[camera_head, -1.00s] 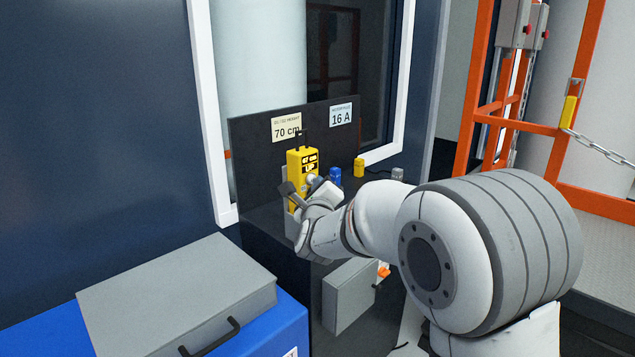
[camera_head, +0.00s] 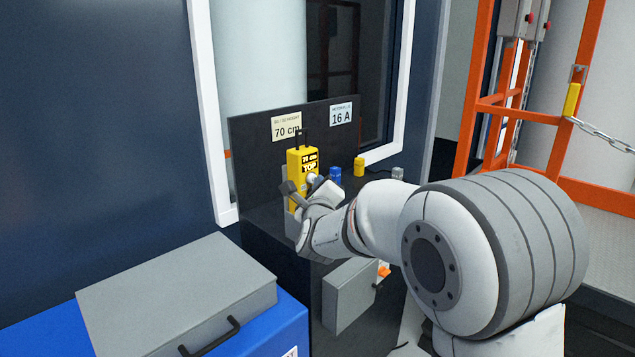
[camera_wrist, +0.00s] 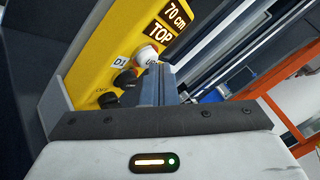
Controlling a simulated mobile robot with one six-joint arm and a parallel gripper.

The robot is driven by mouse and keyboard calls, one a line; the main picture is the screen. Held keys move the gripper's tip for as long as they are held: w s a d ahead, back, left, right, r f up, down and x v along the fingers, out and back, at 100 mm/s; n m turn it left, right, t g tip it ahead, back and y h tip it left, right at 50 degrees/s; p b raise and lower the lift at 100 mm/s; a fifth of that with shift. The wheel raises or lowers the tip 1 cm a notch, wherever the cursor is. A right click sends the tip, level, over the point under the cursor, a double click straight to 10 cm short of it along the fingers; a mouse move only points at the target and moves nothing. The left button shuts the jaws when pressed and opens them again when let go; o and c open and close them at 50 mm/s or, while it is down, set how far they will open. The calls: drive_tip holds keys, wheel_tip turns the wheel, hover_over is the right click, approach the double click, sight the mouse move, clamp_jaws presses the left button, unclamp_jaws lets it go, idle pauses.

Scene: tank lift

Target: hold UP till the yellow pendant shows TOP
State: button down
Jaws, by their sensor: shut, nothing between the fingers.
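The yellow pendant (camera_head: 296,165) stands upright on the dark console. Its display reads 70 cm and TOP, large in the wrist view (camera_wrist: 165,30). A white button marked UP (camera_wrist: 147,55) sits below the display, with dark knobs and a D1 label beside it. My gripper (camera_wrist: 163,75) is shut and empty, with its tips right at the UP button. I cannot tell whether they press it or only sit close. In the head view my gripper (camera_head: 305,192) partly covers the pendant's lower front.
Signs on the black panel read 70 cm (camera_head: 286,127) and 16 A (camera_head: 341,114). Small blue (camera_head: 335,175) and yellow (camera_head: 359,167) objects stand right of the pendant. A grey case (camera_head: 180,295) lies on a blue box at lower left. An orange frame (camera_head: 518,112) with a chain stands at right.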

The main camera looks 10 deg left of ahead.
drive_tip(key=shift+s+d+b, duration=0.5)
drive_tip(key=shift+d+b, duration=0.2)
drive_tip(key=shift+b, duration=0.05)
drive_tip(key=s+d+b, duration=0.1)
drive_tip(key=d+b, duration=0.1)
drive_tip(key=s+d+b, duration=0.2)
idle(0.9)
